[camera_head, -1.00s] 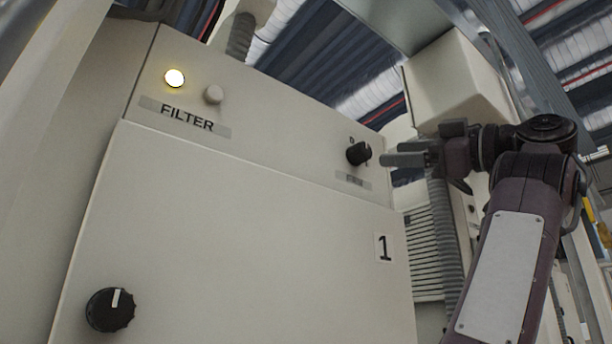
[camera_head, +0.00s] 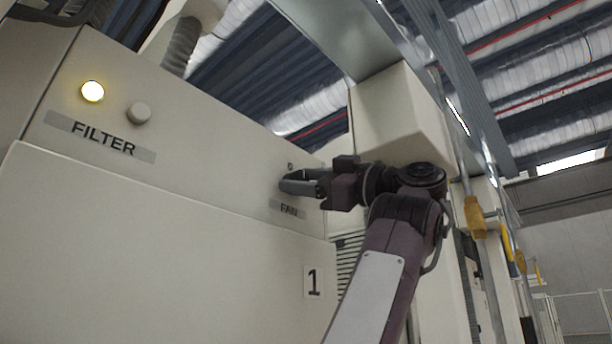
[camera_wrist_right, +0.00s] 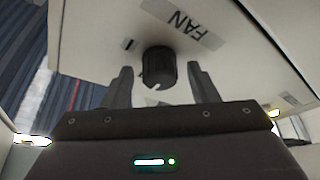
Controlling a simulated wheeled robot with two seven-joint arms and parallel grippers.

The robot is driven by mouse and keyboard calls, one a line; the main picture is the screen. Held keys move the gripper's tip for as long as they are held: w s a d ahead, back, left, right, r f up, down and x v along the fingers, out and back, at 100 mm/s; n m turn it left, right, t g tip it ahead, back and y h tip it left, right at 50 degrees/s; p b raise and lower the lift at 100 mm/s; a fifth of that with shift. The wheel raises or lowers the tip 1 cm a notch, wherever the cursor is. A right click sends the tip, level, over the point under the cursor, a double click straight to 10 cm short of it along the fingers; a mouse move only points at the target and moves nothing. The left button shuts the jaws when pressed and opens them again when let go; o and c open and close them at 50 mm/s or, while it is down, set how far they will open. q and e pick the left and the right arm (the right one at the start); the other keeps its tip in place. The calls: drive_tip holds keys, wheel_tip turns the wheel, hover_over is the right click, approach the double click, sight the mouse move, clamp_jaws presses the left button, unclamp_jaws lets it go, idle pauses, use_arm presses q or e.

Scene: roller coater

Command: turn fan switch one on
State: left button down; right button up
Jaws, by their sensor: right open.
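In the right wrist view the FAN label (camera_wrist_right: 188,26) appears upside down. My right gripper (camera_head: 284,185) is at the knob in the head view, where its fingers mostly hide it. In the right wrist view the gripper (camera_wrist_right: 160,72) is open, with one finger on each side of the knob. My left gripper is not in view.
A lit yellow lamp (camera_head: 92,91) and a pale button (camera_head: 138,112) sit above the FILTER label (camera_head: 103,138) on the same panel. A number 1 plate (camera_head: 313,281) is below. A cream box (camera_head: 398,118) stands behind my right arm.

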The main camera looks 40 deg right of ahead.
drive_tip(key=shift+s, duration=0.15)
drive_tip(key=c, duration=1)
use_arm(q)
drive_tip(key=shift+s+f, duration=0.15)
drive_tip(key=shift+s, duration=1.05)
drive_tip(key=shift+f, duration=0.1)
